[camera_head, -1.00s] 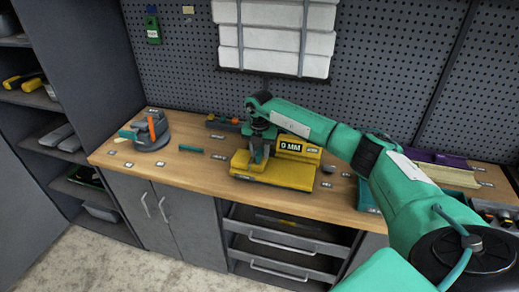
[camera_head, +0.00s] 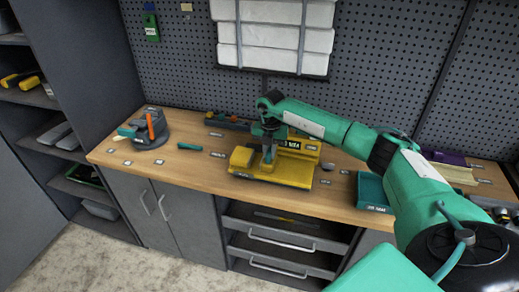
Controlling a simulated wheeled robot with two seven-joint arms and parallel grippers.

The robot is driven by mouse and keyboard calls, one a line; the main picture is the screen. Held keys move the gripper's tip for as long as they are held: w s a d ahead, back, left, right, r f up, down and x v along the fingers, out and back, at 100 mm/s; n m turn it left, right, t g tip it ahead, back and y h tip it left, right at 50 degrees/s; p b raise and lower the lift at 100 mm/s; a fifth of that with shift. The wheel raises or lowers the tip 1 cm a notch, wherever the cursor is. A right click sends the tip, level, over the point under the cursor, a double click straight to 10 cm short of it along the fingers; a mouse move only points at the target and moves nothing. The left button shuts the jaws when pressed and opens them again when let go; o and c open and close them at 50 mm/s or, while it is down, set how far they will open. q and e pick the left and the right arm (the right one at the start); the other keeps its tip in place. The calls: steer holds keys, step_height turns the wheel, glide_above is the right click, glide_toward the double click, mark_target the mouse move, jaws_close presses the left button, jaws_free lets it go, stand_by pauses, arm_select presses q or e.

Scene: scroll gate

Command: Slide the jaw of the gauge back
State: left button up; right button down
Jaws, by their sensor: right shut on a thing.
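The yellow gauge (camera_head: 296,173) sits on the wooden workbench, with a dark display on its back part that is partly hidden by my arm and gripper. A yellow raised block (camera_head: 241,157) stands at its left end. My right gripper (camera_head: 268,161) reaches down onto the gauge from above, just right of that block. It is shut on the jaw of the gauge, which is mostly hidden behind the fingers. My left gripper is not in view.
The workbench (camera_head: 205,174) carries a grey round holder (camera_head: 149,134) with an orange piece at the left and a small green bar (camera_head: 190,147). A teal box (camera_head: 371,191) stands right of the gauge. A pegboard wall rises behind. Open drawers (camera_head: 275,240) lie below.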

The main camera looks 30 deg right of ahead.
steer(key=s+d, duration=0.4)
steer(key=shift+s, duration=0.35)
steer(key=c, duration=1.4)
jaws_free()
steer(key=shift+s+d, duration=0.1)
steer(key=shift+d, duration=0.05)
steer(key=shift+s, duration=0.1)
steer(key=shift+r, duration=0.1)
steer(key=shift+r+b, duration=0.35)
steer(key=shift+b, duration=0.05)
step_height(320, 180, up, 13)
steer(key=b, duration=0.3)
